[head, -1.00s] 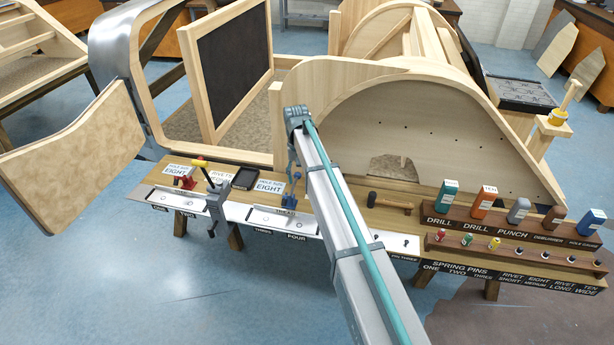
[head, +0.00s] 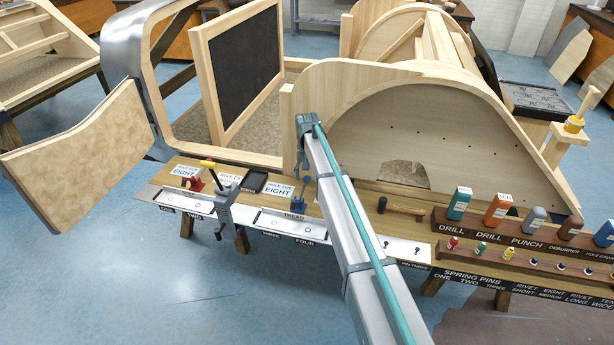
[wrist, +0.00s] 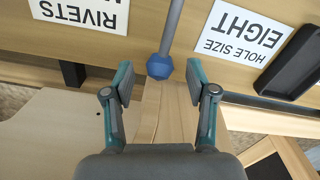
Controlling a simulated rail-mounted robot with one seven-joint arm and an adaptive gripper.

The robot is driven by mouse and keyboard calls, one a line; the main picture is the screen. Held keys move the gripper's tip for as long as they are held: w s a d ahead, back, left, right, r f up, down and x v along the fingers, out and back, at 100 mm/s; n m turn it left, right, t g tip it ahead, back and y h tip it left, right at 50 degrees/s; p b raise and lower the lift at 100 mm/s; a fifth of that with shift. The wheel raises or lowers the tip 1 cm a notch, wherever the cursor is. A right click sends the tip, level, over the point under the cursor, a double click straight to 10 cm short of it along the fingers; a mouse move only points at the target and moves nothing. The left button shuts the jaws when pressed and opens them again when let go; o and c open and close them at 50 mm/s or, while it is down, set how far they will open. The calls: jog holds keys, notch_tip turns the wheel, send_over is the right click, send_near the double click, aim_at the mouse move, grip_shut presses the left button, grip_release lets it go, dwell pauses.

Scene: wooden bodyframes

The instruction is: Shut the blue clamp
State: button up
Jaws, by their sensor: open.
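The blue clamp (head: 298,194) stands on the workbench, just left of my arm in the head view. In the wrist view a grey bar with a blue faceted tip (wrist: 160,66) points down between my fingers; it looks like the clamp's handle. My gripper (wrist: 158,84) is open, one finger on each side of the tip, with a gap on both sides and no contact visible. The tip lies near the level of the finger pads.
A "HOLE SIZE EIGHT" card (wrist: 243,30) and a black tray (wrist: 294,65) lie beside the clamp. A red clamp (head: 193,184) stands further left. A hammer (head: 400,207) and a drill rack (head: 490,236) are to the right. The wooden bodyframe (head: 410,135) rises behind the bench.

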jog(key=shift+f, duration=0.75)
grip_shut()
